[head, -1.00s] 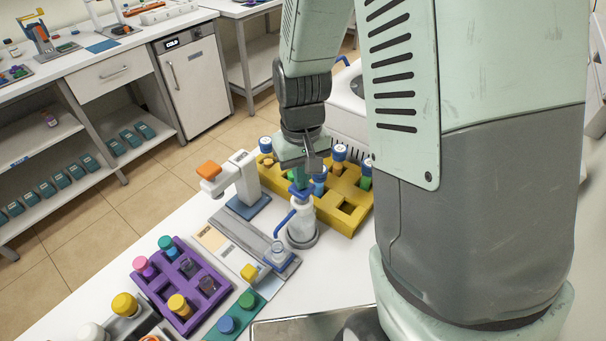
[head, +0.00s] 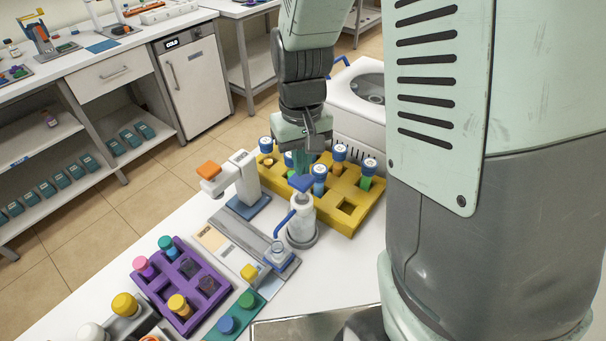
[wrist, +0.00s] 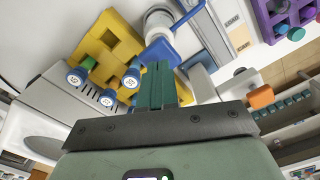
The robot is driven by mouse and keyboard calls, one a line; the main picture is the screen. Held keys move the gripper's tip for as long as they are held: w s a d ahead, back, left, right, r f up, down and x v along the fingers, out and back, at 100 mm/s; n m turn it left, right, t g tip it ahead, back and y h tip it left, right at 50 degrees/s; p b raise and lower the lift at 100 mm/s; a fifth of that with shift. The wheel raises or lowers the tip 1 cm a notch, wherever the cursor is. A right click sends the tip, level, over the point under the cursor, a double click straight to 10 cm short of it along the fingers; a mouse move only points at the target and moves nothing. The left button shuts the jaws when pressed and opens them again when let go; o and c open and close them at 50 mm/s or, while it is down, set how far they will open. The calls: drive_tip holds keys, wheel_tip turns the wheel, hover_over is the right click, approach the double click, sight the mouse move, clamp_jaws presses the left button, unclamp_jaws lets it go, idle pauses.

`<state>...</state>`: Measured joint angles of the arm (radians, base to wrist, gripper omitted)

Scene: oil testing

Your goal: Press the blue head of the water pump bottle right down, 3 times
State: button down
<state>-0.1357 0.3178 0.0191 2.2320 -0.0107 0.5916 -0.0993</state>
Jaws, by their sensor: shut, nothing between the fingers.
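The water pump bottle (head: 302,225) is white and stands upright in a grey round base on the white table. Its blue head (head: 300,183) sits on top, and a blue spout tube points left over a small clear jar (head: 278,250). My gripper (head: 301,168) is shut and empty, with its green fingers pointing down just above and behind the blue head. In the wrist view the fingertips (wrist: 158,66) overlap the edge of the blue head (wrist: 160,51); I cannot tell whether they touch it.
A yellow rack (head: 345,215) with blue-capped bottles stands close behind and right of the pump. A white device with an orange top (head: 208,170) stands to the left. A purple rack (head: 180,287) is at the front left.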

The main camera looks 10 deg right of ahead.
drive_tip(key=shift+f, duration=0.1)
idle(0.3)
drive_tip(key=shift+f, duration=1.9)
drive_tip(key=shift+r, duration=2)
drive_tip(key=shift+f, duration=0.1)
drive_tip(key=shift+f, duration=1.95)
drive_tip(key=shift+r, duration=2.05)
